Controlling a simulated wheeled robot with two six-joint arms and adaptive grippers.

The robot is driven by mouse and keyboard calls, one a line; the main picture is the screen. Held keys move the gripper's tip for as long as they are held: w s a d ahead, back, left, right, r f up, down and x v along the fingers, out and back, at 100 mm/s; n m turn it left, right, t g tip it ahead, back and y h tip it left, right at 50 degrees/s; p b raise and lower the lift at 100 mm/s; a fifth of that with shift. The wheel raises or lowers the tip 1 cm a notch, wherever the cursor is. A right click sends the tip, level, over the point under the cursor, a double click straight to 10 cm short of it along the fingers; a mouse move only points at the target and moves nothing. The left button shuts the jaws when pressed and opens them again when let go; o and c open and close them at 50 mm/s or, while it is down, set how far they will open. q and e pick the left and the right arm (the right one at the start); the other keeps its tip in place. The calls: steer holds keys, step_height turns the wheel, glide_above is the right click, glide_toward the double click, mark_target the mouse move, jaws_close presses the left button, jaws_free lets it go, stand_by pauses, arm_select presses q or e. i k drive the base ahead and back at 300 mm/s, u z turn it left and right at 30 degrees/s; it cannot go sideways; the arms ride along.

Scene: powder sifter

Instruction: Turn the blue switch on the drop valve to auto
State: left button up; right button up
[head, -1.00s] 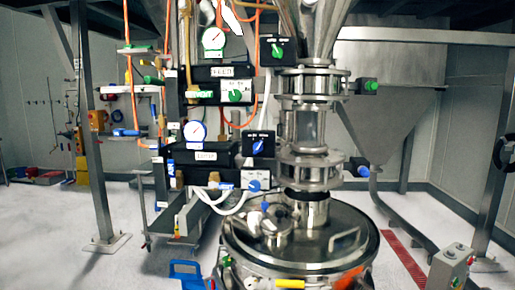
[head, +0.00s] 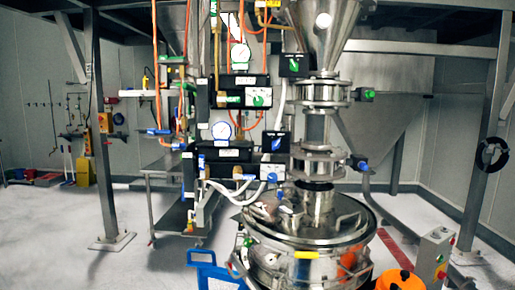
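Two blue switches show on the lower valve panel, left of the steel column. One blue switch (head: 278,145) sits on a small black box (head: 269,137) beside a gauge with a blue rim (head: 221,131). The other blue switch (head: 272,176) is on a white box below it. Both are too small to read their labels or exact setting. The lower valve (head: 318,166) is on the column above a round steel vessel (head: 310,222). Neither of my grippers shows in the head view.
A similar upper panel has green switches (head: 294,66) and a gauge with a green rim (head: 240,53). A blue cart frame (head: 203,257) stands at the vessel's front left. A control post (head: 435,252) and an orange object (head: 396,280) are at the lower right. White floor is open at left.

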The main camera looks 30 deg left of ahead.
mark_target(276, 144)
steer(key=u, duration=0.9)
steer(key=i, duration=0.75)
steer(key=z, duration=0.85)
